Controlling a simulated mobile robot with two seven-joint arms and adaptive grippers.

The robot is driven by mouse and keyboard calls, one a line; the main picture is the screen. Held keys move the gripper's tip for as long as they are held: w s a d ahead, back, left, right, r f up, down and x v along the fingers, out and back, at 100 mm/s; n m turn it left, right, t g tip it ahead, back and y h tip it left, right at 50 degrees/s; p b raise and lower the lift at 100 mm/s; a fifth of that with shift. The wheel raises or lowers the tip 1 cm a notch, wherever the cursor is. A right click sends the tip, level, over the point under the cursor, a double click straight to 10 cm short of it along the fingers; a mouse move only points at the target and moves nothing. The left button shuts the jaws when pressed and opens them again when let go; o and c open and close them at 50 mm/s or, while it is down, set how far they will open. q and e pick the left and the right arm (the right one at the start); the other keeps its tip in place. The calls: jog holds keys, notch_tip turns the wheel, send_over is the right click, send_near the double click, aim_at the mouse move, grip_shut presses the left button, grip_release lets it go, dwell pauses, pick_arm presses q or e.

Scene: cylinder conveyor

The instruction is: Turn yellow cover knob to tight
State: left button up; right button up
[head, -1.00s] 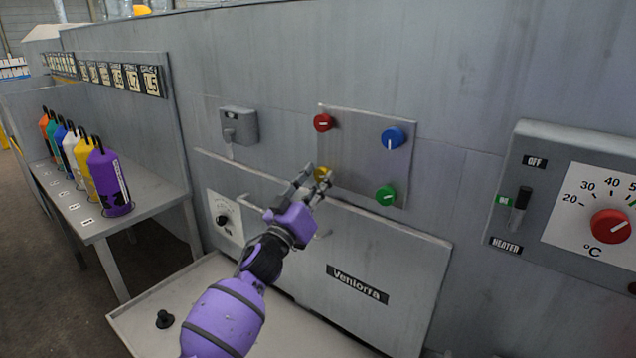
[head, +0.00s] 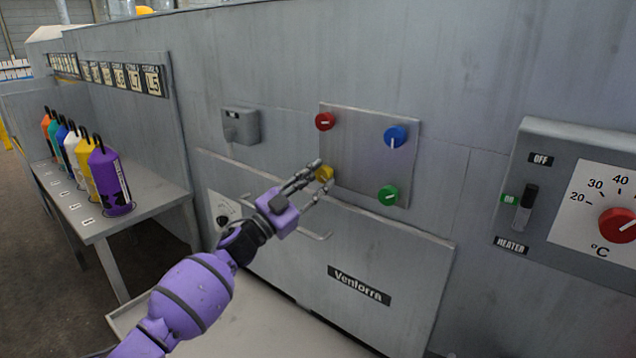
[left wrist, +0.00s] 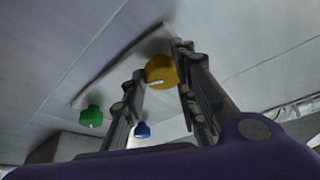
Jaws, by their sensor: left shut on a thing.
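The yellow cover knob (head: 325,173) sits at the lower left corner of a square grey cover plate (head: 360,150) on the wall. My left gripper (head: 321,176) has its fingers on either side of this knob and is shut on it. In the left wrist view the yellow knob (left wrist: 161,71) lies between the two fingers, with a short white mark on its face. Red (head: 324,121), blue (head: 395,136) and green (head: 388,195) knobs sit at the plate's other corners. My right gripper is not in view.
A heater box (head: 565,225) is on the right. A grey lever box (head: 241,125) is on the wall to the left. Several coloured bottles stand on a side table (head: 150,205).

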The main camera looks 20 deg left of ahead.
pick_arm(q)
jog(key=m+g, duration=0.1)
jog(key=m, duration=0.1)
jog(key=m+g+h, duration=0.1)
jog(key=m, duration=0.2)
jog(key=shift+d+f, duration=0.1)
jog(key=m+g, duration=0.1)
jog(key=m, duration=0.1)
jog(key=m+g+p, duration=0.1)
jog(key=m, duration=0.2)
jog(key=shift+h, duration=0.3)
jog(key=m, duration=0.1)
jog(key=m+g, duration=0.1)
jog(key=shift+a+m+p, duration=0.25)
jog(key=shift+m+p, duration=0.1)
jog(key=shift+m, duration=0.35)
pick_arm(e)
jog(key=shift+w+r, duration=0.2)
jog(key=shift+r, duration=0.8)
pick_arm(q)
jog(key=shift+f, duration=0.2)
jog(key=o, duration=0.9)
jog(key=shift+o, duration=0.6)
jog(key=shift+r, duration=0.15)
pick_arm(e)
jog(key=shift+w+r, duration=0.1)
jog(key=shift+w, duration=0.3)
